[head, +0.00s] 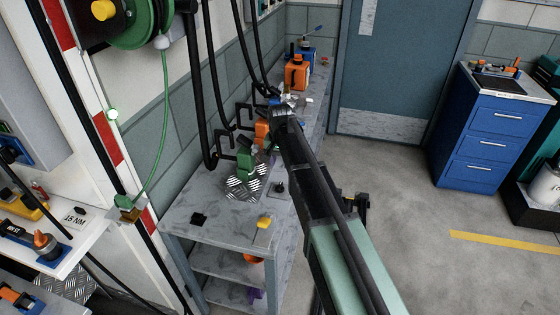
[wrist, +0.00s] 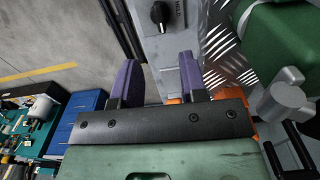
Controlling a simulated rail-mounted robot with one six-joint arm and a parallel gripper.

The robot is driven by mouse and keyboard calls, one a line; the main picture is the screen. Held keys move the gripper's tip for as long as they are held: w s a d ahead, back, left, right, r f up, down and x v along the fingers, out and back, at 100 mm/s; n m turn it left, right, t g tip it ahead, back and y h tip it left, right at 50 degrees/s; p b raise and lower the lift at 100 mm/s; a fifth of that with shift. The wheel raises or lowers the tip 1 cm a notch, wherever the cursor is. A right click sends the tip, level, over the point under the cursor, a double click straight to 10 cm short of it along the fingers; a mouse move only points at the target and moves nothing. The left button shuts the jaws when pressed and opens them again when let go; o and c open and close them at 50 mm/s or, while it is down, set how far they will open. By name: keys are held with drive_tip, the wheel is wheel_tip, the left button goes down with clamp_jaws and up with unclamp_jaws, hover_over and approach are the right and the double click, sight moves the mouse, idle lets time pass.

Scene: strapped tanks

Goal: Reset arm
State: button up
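My gripper (wrist: 158,78) shows in the wrist view as two purple fingers on a black bar. The fingers stand well apart and I see nothing held between them. Beyond them is the grey workbench with a black knob (wrist: 158,12); the gap to it is hard to judge. In the head view my arm (head: 320,185) reaches from the bottom right up over the right edge of the workbench (head: 205,217). I cannot make out the fingers there.
A green tank (head: 245,160) stands on a checkered plate on the bench, near black brackets and hanging hoses; it also shows in the wrist view (wrist: 275,50). Orange (head: 297,72) and blue tanks stand farther back. A blue drawer cabinet (head: 485,135) is at right.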

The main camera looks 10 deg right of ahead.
idle(0.4)
drive_tip(key=s+n, duration=0.5)
drive_tip(key=s, duration=2.1)
drive_tip(key=shift+s+n, duration=0.3)
drive_tip(key=shift+s, duration=0.1)
drive_tip(key=shift+d, duration=0.1)
